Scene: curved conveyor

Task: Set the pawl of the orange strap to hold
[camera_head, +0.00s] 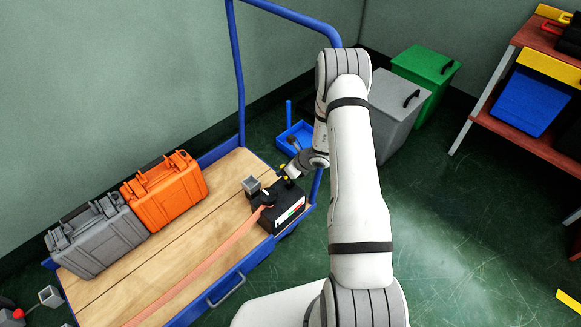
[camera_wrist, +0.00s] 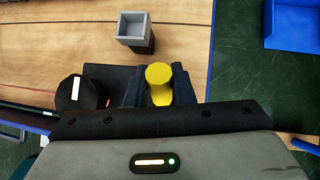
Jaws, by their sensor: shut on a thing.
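The orange strap (camera_head: 198,268) runs along the wooden cart deck to a black ratchet unit (camera_head: 282,216) at the deck's right end. The unit has a label with white, red and green parts. In the wrist view a round black drum (camera_wrist: 72,94) with a white mark sits left of my gripper. A yellow-topped lever (camera_wrist: 160,75) stands between my gripper's dark fingers (camera_wrist: 160,88), which are shut on it. In the head view my gripper (camera_head: 286,174) is at the unit's far side, small and partly hidden by my wrist. The pawl's position cannot be told.
A grey square cup (camera_wrist: 136,26) on a black post stands just beyond the lever. An orange case (camera_head: 168,196) and a grey case (camera_head: 98,240) stand on the deck. A blue cart handle (camera_head: 240,75) rises behind, and a blue tray (camera_head: 294,138) lies beyond.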

